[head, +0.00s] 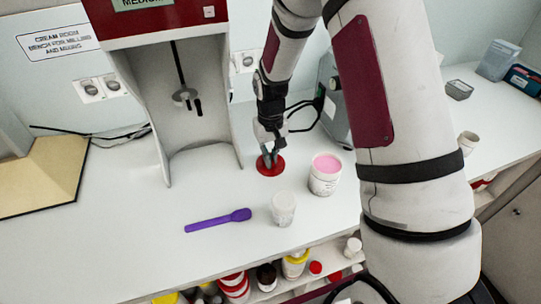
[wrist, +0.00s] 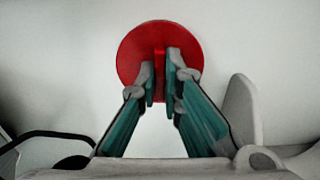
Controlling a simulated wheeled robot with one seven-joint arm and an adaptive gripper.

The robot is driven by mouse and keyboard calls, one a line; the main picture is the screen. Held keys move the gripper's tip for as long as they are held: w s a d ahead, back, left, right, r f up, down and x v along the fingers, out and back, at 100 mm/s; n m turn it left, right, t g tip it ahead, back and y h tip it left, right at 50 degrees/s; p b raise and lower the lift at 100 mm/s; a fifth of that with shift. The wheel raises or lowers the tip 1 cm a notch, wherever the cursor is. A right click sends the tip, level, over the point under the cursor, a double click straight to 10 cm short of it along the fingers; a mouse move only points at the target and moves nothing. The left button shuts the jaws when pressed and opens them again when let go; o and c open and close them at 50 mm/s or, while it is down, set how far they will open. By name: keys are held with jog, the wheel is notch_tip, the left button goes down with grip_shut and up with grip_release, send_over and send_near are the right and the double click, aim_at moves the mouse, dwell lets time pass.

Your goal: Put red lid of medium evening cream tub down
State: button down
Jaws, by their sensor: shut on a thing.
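The red lid (head: 278,168) is a flat disc over the white bench, between the mill and an open white tub of pink cream (head: 322,188). In the wrist view the lid (wrist: 135,50) fills the upper middle and has a raised red grip across it. My gripper (wrist: 160,85) is shut on that grip, one finger on each side; it also shows in the head view (head: 268,157). The lid looks level and at or very near the bench top; I cannot tell whether it touches. The tub stands apart to the right of the lid.
The red and grey mill (head: 205,130) stands behind left. A grey machine (head: 335,100) is behind right. Bench left of the spatula is clear.

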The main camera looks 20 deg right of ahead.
jog(key=c, duration=1.8)
grip_release()
jog(key=shift+o, duration=0.2)
jog(key=shift+r, duration=0.1)
notch_tip(320, 180, up, 12)
jog(key=b, duration=0.1)
jog(key=s+r+t, duration=0.2)
jog(key=s+r, duration=0.8)
jog(key=r, duration=0.3)
jog(key=s+r+t, duration=0.3)
jog(key=s, duration=1.2)
jog(key=shift+r, duration=0.3)
jog(key=shift+d, duration=0.1)
